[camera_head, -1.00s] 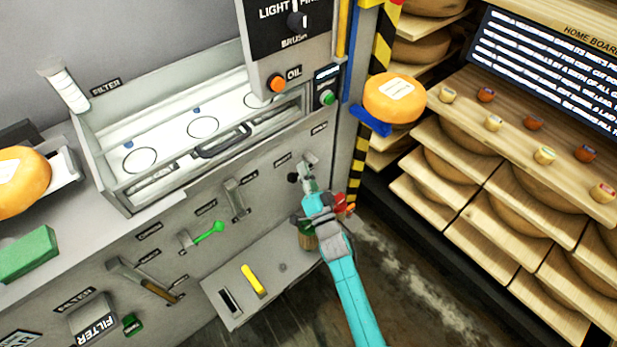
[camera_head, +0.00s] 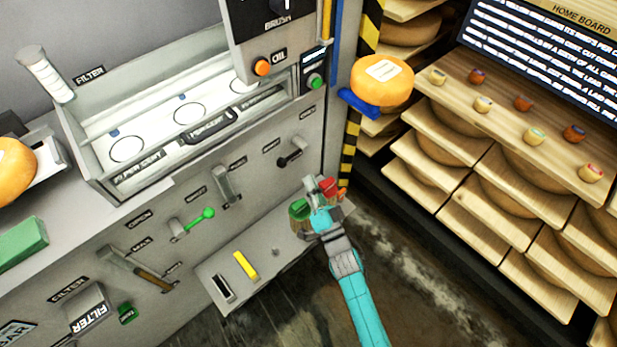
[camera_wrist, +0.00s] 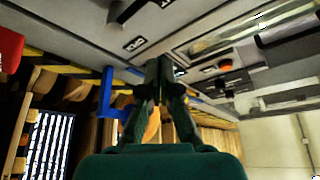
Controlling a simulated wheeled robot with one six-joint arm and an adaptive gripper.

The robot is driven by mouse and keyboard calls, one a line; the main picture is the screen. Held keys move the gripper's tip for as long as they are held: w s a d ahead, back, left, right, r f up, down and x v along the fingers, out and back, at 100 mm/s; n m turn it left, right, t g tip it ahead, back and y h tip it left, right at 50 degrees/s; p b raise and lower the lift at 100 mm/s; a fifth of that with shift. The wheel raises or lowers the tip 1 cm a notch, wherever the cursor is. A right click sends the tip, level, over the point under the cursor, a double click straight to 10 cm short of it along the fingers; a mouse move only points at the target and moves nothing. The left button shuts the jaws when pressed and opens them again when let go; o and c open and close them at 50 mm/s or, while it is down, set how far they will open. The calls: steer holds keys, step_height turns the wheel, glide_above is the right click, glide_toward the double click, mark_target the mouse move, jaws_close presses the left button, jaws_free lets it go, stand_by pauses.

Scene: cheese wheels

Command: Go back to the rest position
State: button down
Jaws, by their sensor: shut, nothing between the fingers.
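My gripper (camera_head: 311,188) is at the end of my cyan arm in the head view. It is above the right end of the low tool shelf, in front of the grey machine's panel. It is small there, and its fingers are hard to make out. In the wrist view my gripper (camera_wrist: 165,68) shows as two dark fingers closed together, with nothing between them. A lever with a dark knob (camera_head: 284,161) is on the panel, up and left of my gripper and apart from it.
The low shelf (camera_head: 207,275) holds a yellow tool (camera_head: 245,265), and green (camera_head: 298,210) and red (camera_head: 328,187) items show close to my gripper. An orange cheese wheel (camera_head: 384,82) rests on a blue support (camera_head: 358,104). Wooden shelves (camera_head: 470,225) stand right. Floor (camera_head: 420,285) is clear between.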

stand_by(0.5)
steer(key=s+d+f+g+h, duration=0.1)
steer(key=s+d, duration=0.2)
steer(key=s, duration=0.5)
steer(key=s+d+f+n+h, duration=0.1)
steer(key=s+d+h, duration=0.15)
steer(key=s, duration=0.45)
steer(key=s+d+f+g+h, duration=0.1)
steer(key=s+d, duration=0.2)
steer(key=s, duration=0.5)
steer(key=s+d+r+n+g+h, duration=0.1)
steer(key=s+r, duration=0.4)
steer(key=s, duration=0.5)
steer(key=s+d+r+n+g+h, duration=0.1)
steer(key=s+d+r+n+g, duration=0.1)
steer(key=s, duration=0.8)
step_height(320, 180, up, 3)
steer(key=shift+d+r+g+h, duration=0.1)
steer(key=shift+d+g+h, duration=0.35)
steer(key=shift+d, duration=0.5)
